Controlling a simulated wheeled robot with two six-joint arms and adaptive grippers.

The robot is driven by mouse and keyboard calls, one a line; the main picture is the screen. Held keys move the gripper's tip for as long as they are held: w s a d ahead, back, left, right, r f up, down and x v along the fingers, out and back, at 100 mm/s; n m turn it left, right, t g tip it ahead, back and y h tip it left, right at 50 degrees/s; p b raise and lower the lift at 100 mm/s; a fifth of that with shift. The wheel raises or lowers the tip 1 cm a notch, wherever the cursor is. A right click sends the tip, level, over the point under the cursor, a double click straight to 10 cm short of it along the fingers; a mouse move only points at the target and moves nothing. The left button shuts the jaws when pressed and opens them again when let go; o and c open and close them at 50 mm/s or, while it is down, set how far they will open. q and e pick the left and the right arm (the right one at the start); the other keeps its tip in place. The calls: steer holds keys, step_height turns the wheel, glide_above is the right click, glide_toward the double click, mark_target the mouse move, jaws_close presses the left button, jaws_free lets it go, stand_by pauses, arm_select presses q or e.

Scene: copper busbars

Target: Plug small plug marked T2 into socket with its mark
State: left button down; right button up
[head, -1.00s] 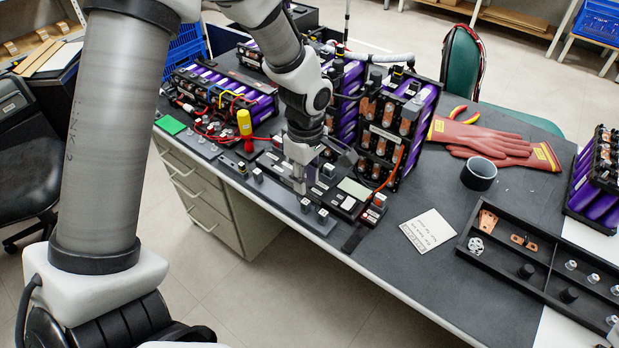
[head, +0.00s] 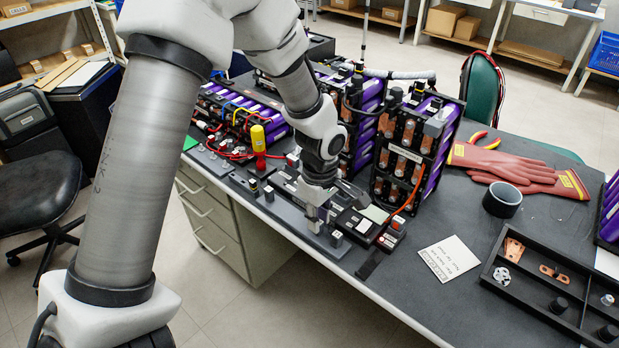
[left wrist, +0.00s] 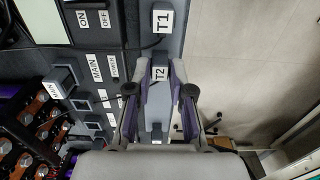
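The small plug T2 (left wrist: 160,73) stands upright on a grey rail, its white label facing the left wrist camera. My left gripper (head: 316,222) is down at the rail in the head view. In the left wrist view its two fingertips (left wrist: 161,66) flank the T2 plug closely, one on each side. I cannot tell whether they press on it. Plug T1 (left wrist: 162,20) stands farther along the rail, apart from the fingers. A row of square sockets (left wrist: 92,123) lies left of the rail; no T2 mark is readable there. My right gripper is not in view.
A plug labelled MAIN (left wrist: 60,80) and a panel with ON and OFF labels (left wrist: 85,22) are left of the rail. Battery modules (head: 405,150) stand behind the gripper. A black parts tray (head: 490,272) and white card (head: 449,258) lie to the right.

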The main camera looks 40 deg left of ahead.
arm_select(q)
steer(key=shift+r+p, duration=1.85)
steer(key=shift+r, duration=0.15)
steer(key=shift+r+p, duration=0.2)
steer(key=shift+p, duration=0.1)
